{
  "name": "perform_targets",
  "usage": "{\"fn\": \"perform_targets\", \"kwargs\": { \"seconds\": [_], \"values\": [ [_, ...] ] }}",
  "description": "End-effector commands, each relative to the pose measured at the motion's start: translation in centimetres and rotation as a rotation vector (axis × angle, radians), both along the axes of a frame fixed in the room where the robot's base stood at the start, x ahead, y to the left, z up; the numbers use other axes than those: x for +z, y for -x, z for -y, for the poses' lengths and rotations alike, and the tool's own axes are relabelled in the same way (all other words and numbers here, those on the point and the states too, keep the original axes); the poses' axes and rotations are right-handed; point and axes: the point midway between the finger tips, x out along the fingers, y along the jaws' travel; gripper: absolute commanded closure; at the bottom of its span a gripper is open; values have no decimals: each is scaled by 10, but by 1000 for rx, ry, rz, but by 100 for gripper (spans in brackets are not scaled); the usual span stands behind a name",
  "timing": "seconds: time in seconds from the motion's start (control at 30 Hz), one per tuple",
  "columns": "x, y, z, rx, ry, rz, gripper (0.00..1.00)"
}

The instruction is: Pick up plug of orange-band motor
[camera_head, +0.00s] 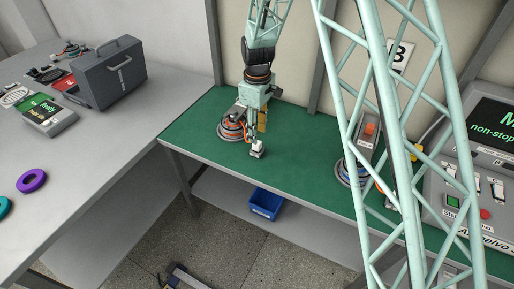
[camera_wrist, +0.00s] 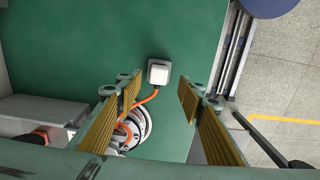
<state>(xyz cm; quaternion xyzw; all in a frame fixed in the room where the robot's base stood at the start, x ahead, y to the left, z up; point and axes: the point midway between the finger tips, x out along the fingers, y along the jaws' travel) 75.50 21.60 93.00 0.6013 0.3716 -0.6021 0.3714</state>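The orange-band motor (camera_head: 231,130) sits on the green bench top at the left, a round grey body with an orange ring. In the wrist view the motor (camera_wrist: 138,126) is partly hidden behind my left finger. Its white square plug (camera_wrist: 159,72) lies on the green surface, joined to the motor by an orange cable (camera_wrist: 147,98). The plug also shows in the head view (camera_head: 257,149), just below my gripper (camera_head: 258,130). In the wrist view my gripper (camera_wrist: 160,92) is open and empty, with the plug beyond and between its ribbed fingertips.
A second motor with a blue band (camera_head: 350,174) stands to the right, partly behind a lattice frame. A control panel (camera_head: 470,215) is at the right. A blue bin (camera_head: 266,203) sits on the lower shelf. The green bench (camera_head: 305,150) is clear between the motors.

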Motion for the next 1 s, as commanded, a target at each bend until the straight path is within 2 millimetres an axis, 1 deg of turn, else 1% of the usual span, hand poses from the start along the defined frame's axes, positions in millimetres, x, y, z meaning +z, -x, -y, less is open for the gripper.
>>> {"fn": "perform_targets", "kwargs": {
  "seconds": [0.03,0.1,0.23,0.63,0.77,1.0],
  "values": [
    [-6,0,0,0,0,0,65],
    [-12,0,0,0,0,1,65],
    [-19,0,0,0,0,0,65],
    [-21,-1,0,0,0,1,65],
    [-24,-1,0,0,0,0,65],
    [-44,-2,-1,0,0,0,65]
  ]
}}
